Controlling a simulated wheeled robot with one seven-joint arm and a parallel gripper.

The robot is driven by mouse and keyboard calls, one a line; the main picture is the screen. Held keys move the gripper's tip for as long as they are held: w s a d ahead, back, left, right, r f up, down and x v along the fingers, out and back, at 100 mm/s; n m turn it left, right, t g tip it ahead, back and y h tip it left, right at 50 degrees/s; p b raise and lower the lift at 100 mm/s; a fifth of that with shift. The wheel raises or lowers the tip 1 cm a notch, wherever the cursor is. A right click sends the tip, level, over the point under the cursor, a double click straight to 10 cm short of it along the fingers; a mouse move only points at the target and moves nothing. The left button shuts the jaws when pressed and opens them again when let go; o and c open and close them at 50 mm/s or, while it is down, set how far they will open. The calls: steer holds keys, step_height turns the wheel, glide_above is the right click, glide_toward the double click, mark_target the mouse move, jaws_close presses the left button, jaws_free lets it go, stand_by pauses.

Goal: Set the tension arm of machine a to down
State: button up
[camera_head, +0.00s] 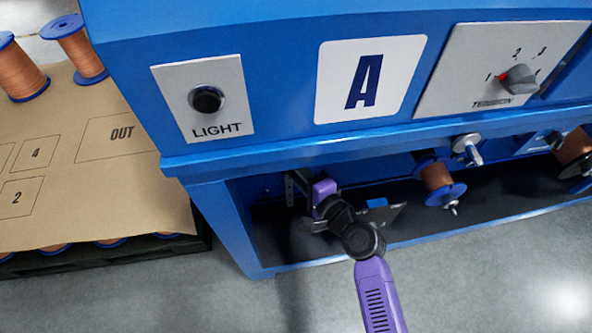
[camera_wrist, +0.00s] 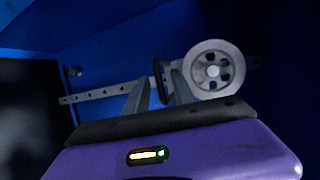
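Machine A (camera_head: 283,100) is the blue cabinet with an "A" plate. In the wrist view its tension arm (camera_wrist: 105,93) is a grey bar with holes, slanting slightly up to the right, with a pale spoked pulley (camera_wrist: 213,70) toward its right end. A dark upright piece (camera_wrist: 160,82) stands on or before the bar. My gripper (camera_wrist: 158,92) has its two grey fingers apart, with this dark piece between them, nearer the right finger; contact cannot be told. In the head view my purple gripper (camera_head: 324,189) reaches into the machine's lower bay, its fingertips hidden.
A light button (camera_head: 206,99) and a tension dial (camera_head: 518,79), pointing near 1, are on the front panel. A copper spool (camera_head: 437,177) hangs in the bay to the right of my arm. The blue ledge (camera_head: 300,148) lies above my gripper. A cardboard-coloured board (camera_head: 85,190) is at left.

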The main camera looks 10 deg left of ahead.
steer(key=shift+w+a, duration=0.15)
steer(key=shift+a, duration=0.05)
jaws_close()
steer(key=shift+d+f, duration=0.1)
stand_by(1.3)
